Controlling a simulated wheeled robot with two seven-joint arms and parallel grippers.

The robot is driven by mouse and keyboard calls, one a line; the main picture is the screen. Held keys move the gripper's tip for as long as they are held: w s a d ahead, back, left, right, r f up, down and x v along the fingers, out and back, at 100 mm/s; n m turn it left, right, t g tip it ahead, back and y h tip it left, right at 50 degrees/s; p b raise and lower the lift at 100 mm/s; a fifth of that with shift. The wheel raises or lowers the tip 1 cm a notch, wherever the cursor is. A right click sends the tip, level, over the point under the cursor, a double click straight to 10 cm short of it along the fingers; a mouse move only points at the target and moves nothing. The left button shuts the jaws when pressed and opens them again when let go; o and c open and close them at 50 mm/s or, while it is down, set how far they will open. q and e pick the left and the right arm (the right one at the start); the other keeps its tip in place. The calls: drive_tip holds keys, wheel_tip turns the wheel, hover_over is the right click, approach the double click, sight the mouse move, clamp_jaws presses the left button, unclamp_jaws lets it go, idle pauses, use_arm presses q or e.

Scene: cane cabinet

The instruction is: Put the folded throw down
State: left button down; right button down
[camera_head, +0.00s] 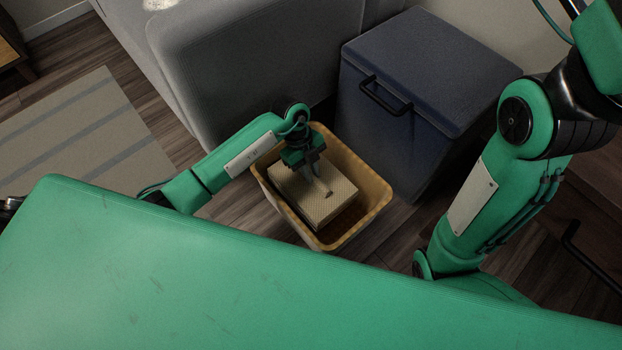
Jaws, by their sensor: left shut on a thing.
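The folded throw (314,205) is a cream, patterned, block-like bundle. It sits within the rim of a tan open bin (374,190) on the floor, in the middle of the head view. My left gripper (321,181) points down over the throw and is shut on it near its middle. Whether the throw rests on the bin's bottom cannot be told, as its underside is hidden. My right arm stands at the right of the view, and its gripper is hidden behind my green body at the bottom.
A dark blue lidded box (415,75) with a black handle stands right behind the bin. A grey upholstered piece (240,60) stands behind it to the left. A striped rug (75,150) lies at the left. Bare wood floor shows around the bin.

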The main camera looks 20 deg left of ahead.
use_arm(q)
wheel_tip(320, 180, down, 3)
drive_tip(key=shift+f+b, duration=0.2)
drive_tip(key=shift+b, duration=0.75)
drive_tip(key=shift+r, duration=0.1)
drive_tip(key=shift+f, duration=0.2)
drive_tip(key=shift+f, duration=0.4)
drive_tip(key=c, duration=1.4)
unclamp_jaws()
